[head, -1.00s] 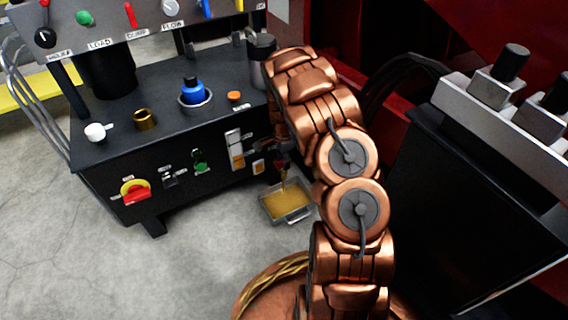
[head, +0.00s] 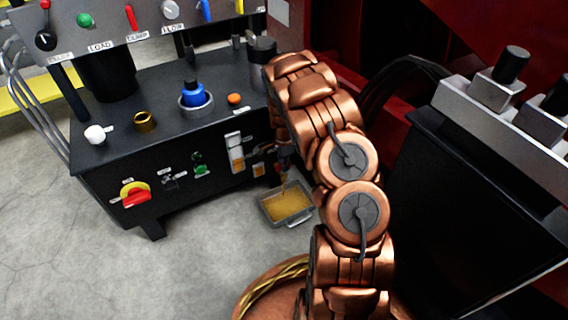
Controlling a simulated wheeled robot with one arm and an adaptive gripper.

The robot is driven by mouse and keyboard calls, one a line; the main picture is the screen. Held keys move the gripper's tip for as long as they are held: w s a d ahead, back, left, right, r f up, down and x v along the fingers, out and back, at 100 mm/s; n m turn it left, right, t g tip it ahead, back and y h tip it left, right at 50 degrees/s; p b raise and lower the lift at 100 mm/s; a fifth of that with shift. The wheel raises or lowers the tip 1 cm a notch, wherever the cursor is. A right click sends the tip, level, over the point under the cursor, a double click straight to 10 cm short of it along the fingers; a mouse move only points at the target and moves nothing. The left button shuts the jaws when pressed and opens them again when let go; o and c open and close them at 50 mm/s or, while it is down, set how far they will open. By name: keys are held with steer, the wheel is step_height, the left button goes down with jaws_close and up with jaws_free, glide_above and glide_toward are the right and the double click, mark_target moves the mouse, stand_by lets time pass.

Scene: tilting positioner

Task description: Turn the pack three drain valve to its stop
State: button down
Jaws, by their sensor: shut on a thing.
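The black power pack cabinet (head: 110,185) stands at centre left. My gripper (head: 268,150) is at the lower right of its front face, mostly hidden behind my copper arm. Its dark fingers are shut on the small drain valve (head: 284,153), whose handle is largely covered, so its angle is hard to tell. A thin yellowish stream runs from the valve into a grey metal drip tray (head: 273,220) on the floor below. Yellow fluid (head: 290,203) covers the tray's bottom.
The cabinet top carries a blue cap (head: 193,93), a brass fitting (head: 144,122), a white knob (head: 95,134) and an orange cap (head: 235,99). A red and yellow switch (head: 135,194) is on the front. A black block (head: 480,210) stands at right. Grey floor at lower left is clear.

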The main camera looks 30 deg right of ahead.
steer(key=shift+r+n+p, duration=0.15)
steer(key=shift+n+p, duration=0.15)
steer(key=shift+p, duration=0.3)
steer(key=shift+n+p, duration=0.3)
steer(key=shift+p, duration=0.1)
steer(key=n+p, duration=0.2)
steer(key=p, duration=0.1)
steer(key=shift+s+a+r, duration=0.1)
steer(key=shift+r, duration=0.05)
steer(key=n+p, duration=0.5)
steer(key=p, duration=0.1)
steer(key=shift+n, duration=0.3)
steer(key=n+p, duration=0.4)
steer(key=shift+s+f+n, duration=0.1)
steer(key=shift+f+n, duration=0.1)
steer(key=shift+n, duration=0.1)
steer(key=shift+f+n+p, duration=0.1)
steer(key=shift+n+p, duration=0.9)
steer(key=shift+n, duration=1.2)
steer(key=c, duration=1.1)
jaws_free()
steer(key=shift+c, duration=0.2)
